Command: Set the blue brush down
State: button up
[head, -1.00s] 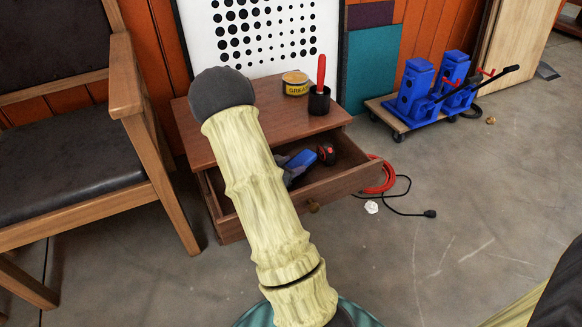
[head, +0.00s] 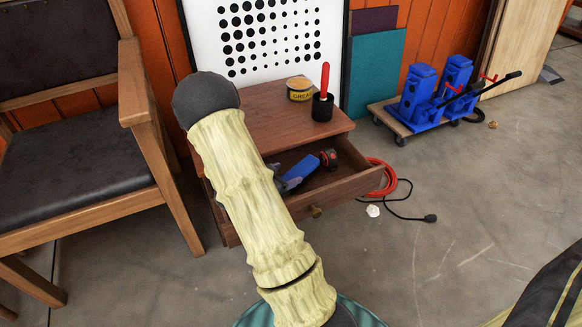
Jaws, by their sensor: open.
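The blue brush (head: 302,168) lies in the open drawer (head: 345,190) of a small brown cabinet, tilted, with its near-left end partly covered. Dark grey parts beside that end look like the tips of my gripper (head: 283,178), open and low in the drawer. The rest of my gripper is hidden behind my own pale yellow arm, so I cannot tell if it touches the brush.
A black and red item (head: 328,158) lies in the drawer beside the brush. A grease tin (head: 300,89) and a black cup (head: 322,107) with a red-handled tool stand on the cabinet top (head: 270,125). A chair (head: 85,170) stands left; blue presses (head: 420,95) stand right.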

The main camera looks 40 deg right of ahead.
jog(key=shift+p+v, duration=0.35)
jog(key=shift+v, duration=0.9)
dwell(0.4)
